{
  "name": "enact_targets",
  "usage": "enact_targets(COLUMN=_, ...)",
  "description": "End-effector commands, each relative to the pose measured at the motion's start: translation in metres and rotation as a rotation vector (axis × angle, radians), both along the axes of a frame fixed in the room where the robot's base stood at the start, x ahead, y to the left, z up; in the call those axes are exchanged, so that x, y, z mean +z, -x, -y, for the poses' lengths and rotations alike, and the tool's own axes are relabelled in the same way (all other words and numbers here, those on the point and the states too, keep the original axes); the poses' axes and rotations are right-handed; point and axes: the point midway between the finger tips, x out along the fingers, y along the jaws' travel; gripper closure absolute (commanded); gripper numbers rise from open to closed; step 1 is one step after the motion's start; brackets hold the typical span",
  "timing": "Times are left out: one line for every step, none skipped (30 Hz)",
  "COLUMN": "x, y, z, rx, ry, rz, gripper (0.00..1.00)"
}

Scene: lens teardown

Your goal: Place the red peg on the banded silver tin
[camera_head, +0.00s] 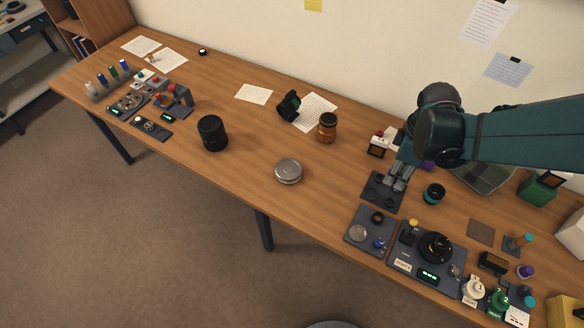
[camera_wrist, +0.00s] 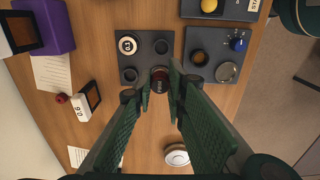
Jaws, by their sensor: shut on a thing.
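My gripper (camera_head: 397,180) is over the dark square tray (camera_head: 372,188) at the right of the bench. In the wrist view my gripper (camera_wrist: 161,84) is shut on the red peg (camera_wrist: 160,77), whose dark red round top shows between the fingertips. The peg is over or in the lower right part of the tray (camera_wrist: 143,58); I cannot tell whether it is clear of it. The fingers hide it in the head view. The round silver tin (camera_head: 288,170) lies flat near the bench's front edge, left of my gripper; it also shows in the wrist view (camera_wrist: 176,156).
A tray with a silver disc and blue knob (camera_head: 370,232) stands just in front. A dark teal-ringed lens part (camera_head: 433,194) is to the right, an amber jar (camera_head: 327,127) behind the tin, a black cylinder (camera_head: 212,133) to its left. Bench between tray and tin is clear.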

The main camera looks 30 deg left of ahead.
Motion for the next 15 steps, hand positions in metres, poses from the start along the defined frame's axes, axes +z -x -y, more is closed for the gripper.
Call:
enact_targets(x=0.001, y=-0.001, z=-0.009, rx=0.003, ry=0.0, rz=0.0, gripper=0.96)
enact_targets(x=0.002, y=-0.001, z=-0.014, rx=0.002, ry=0.0, rz=0.0, gripper=0.96)
enact_targets(x=0.003, y=-0.002, z=-0.022, rx=0.004, ry=0.0, rz=0.0, gripper=0.96)
enact_targets(x=0.004, y=-0.002, z=-0.027, rx=0.004, ry=0.0, rz=0.0, gripper=0.96)
enact_targets(x=0.004, y=-0.002, z=-0.033, rx=0.003, ry=0.0, rz=0.0, gripper=0.96)
enact_targets(x=0.005, y=-0.002, z=-0.042, rx=0.004, ry=0.0, rz=0.0, gripper=0.96)
enact_targets(x=0.006, y=-0.003, z=-0.049, rx=0.004, ry=0.0, rz=0.0, gripper=0.96)
enact_targets(x=0.007, y=-0.003, z=-0.056, rx=0.003, ry=0.0, rz=0.0, gripper=0.96)
enact_targets(x=0.008, y=-0.003, z=-0.065, rx=0.004, ry=0.0, rz=0.0, gripper=0.96)
enact_targets(x=0.009, y=-0.003, z=-0.072, rx=0.003, ry=0.0, rz=0.0, gripper=0.96)
enact_targets(x=0.009, y=-0.003, z=-0.079, rx=0.003, ry=0.0, rz=0.0, gripper=0.96)
enact_targets(x=0.01, y=-0.002, z=-0.089, rx=0.003, ry=0.0, rz=0.0, gripper=0.96)
enact_targets(x=0.011, y=-0.001, z=-0.095, rx=0.002, ry=0.0, rz=0.0, gripper=0.96)
enact_targets(x=0.012, y=-0.001, z=-0.103, rx=0.003, ry=0.0, rz=0.0, gripper=0.96)
enact_targets(x=0.013, y=0.0, z=-0.112, rx=0.003, ry=0.0, rz=0.0, gripper=0.96)
